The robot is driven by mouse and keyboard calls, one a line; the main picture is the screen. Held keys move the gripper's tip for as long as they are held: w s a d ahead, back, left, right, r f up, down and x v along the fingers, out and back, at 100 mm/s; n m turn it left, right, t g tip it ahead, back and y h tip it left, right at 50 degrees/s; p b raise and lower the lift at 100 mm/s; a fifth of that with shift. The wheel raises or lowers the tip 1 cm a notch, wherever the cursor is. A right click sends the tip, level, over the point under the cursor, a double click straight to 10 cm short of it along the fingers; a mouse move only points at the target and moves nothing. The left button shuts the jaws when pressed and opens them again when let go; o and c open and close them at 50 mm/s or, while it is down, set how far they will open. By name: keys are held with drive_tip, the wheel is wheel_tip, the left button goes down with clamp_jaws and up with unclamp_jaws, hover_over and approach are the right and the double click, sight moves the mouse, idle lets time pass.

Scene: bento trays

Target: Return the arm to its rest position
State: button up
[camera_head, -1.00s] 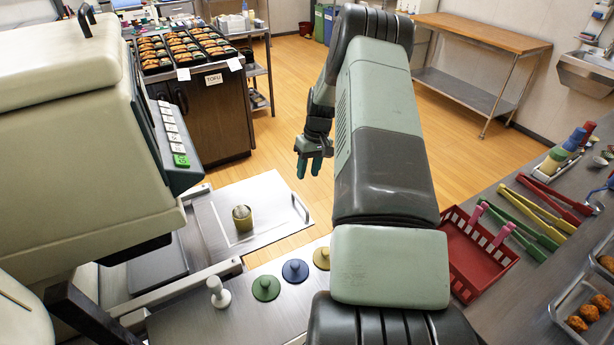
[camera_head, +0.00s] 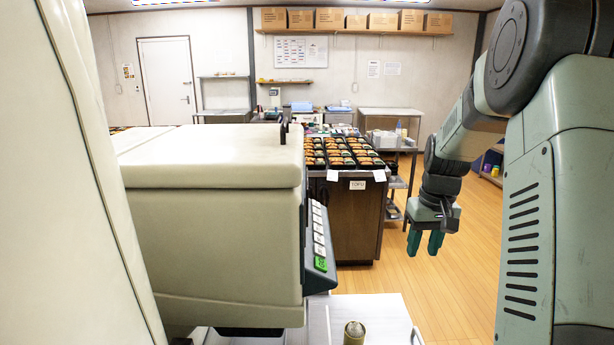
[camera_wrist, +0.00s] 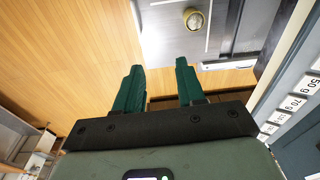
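My gripper (camera_head: 425,243) hangs from my bent arm at the right of the head view, with its green fingers pointing down over the wooden floor. In the wrist view my gripper (camera_wrist: 158,85) shows two green fingers apart with nothing between them. A small round olive-coloured container (camera_head: 354,333) stands on a metal surface at the bottom of the head view. It also shows in the wrist view as a round container (camera_wrist: 194,19), beyond the fingertips and apart from them.
A large cream machine (camera_head: 215,220) with a column of buttons stands at the left. Open wooden floor (camera_head: 460,285) lies below and around the gripper.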

drive_tip(key=s+a+r+t, duration=0.2)
drive_tip(key=s+a+r, duration=0.8)
drive_tip(key=s+r, duration=0.45)
drive_tip(key=s+a+r+t, duration=0.1)
drive_tip(key=s+a, duration=0.3)
drive_tip(key=s, duration=1.1)
drive_tip(key=shift+a+t, duration=0.15)
drive_tip(key=shift+t, duration=0.55)
drive_tip(key=shift+r, duration=0.1)
